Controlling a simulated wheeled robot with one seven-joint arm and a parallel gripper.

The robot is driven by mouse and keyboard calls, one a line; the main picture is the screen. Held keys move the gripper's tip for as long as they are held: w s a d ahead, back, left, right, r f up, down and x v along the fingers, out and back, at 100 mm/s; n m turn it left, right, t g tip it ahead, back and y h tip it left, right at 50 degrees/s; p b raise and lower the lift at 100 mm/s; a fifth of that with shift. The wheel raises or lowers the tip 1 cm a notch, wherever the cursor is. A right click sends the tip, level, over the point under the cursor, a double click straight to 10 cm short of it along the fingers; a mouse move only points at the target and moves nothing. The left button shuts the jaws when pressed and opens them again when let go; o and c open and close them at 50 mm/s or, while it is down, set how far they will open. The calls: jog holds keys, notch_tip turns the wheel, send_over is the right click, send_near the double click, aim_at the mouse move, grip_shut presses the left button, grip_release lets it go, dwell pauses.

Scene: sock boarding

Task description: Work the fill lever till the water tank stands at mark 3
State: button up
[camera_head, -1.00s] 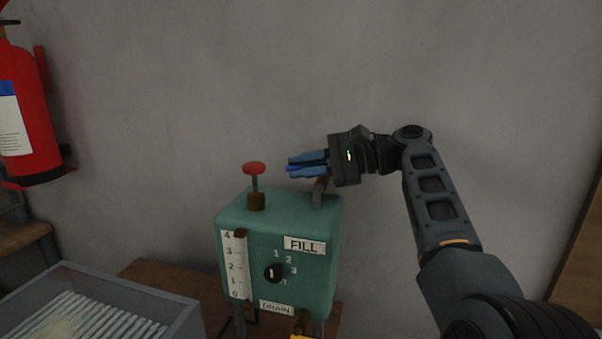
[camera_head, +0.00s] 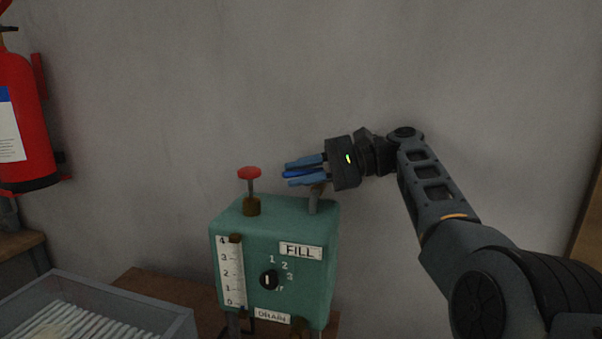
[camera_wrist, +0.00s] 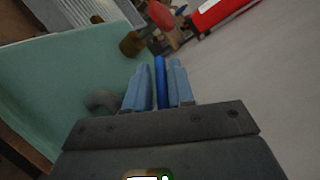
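The green water tank (camera_head: 240,275) stands below my gripper, with a FILL plate (camera_head: 300,251) and a white gauge strip (camera_head: 225,275) marked 0 to 4 on its front. I cannot make out a water level on the gauge. A dark blue bar, seemingly the fill lever (camera_head: 296,174), lies between my gripper's light-blue fingers (camera_head: 302,174), above the tank's right rear. In the wrist view the bar (camera_wrist: 160,80) sits closely between the fingers (camera_wrist: 160,90) and pokes just past their tips.
A red knob (camera_head: 249,173) on a stem stands on the tank's left top. A black dial (camera_head: 269,281) and a DRAIN plate (camera_head: 273,318) are on its front. A grey bin (camera_head: 190,325) stands lower left. A fire extinguisher (camera_head: 20,120) hangs on the left wall.

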jog(key=shift+r, duration=0.1)
jog(key=shift+r, duration=0.3)
jog(key=s+d+r+b, duration=0.2)
jog(key=s+d+r, duration=0.1)
jog(key=d+r, duration=0.7)
jog(key=shift+d+r, duration=0.15)
jog(key=shift+d, duration=0.5)
jog(key=shift+s, duration=0.1)
jog(key=shift+c, duration=0.5)
